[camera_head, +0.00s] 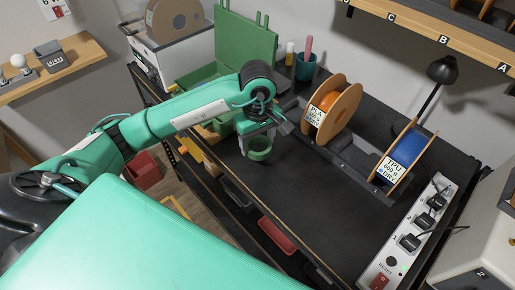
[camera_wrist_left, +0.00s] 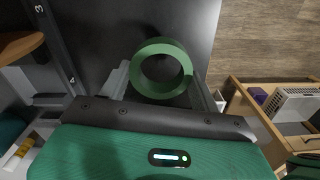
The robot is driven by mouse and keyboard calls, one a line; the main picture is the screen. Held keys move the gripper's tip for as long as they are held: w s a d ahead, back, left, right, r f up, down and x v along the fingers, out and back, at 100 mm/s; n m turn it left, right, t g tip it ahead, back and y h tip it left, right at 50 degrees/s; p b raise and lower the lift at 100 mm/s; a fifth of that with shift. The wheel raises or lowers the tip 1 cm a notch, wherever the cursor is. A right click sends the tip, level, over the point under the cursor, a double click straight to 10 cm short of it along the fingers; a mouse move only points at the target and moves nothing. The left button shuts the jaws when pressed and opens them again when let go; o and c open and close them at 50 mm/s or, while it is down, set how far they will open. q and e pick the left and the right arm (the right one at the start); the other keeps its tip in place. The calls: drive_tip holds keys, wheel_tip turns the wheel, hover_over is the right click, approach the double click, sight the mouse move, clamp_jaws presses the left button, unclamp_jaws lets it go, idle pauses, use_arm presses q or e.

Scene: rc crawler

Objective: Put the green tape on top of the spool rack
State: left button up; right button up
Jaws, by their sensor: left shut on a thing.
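The green tape (camera_head: 259,156) is a ring held just above the black bench top, near its front edge. My left gripper (camera_head: 262,137) is shut on it from above. In the left wrist view the green tape (camera_wrist_left: 160,93) sits between the two fingers, its round hole facing the camera. The spool rack (camera_head: 352,158) is a dark grey frame to the right of my left gripper. It holds an orange-sided PLA spool (camera_head: 322,104) and a blue TPU spool (camera_head: 405,155), with a gap between them. My right gripper is not in view.
A power strip (camera_head: 410,242) with plugs and cables lies at the bench's right end. A black lamp (camera_head: 442,70) stands behind the rack. A teal cup (camera_head: 306,66) and a green pegboard panel (camera_head: 246,42) stand at the back. The bench in front of the rack is clear.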

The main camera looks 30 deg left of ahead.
use_arm(q)
drive_tip(key=shift+f, duration=0.5)
wheel_tip(320, 180, down, 3)
drive_tip(key=shift+p, duration=0.45)
drive_tip(key=shift+f, duration=0.25)
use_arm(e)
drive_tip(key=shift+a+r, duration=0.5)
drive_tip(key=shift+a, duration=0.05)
use_arm(q)
drive_tip(key=shift+f+b, duration=0.25)
drive_tip(key=shift+b, duration=0.05)
drive_tip(key=o, duration=1)
drive_tip(key=shift+r, duration=0.1)
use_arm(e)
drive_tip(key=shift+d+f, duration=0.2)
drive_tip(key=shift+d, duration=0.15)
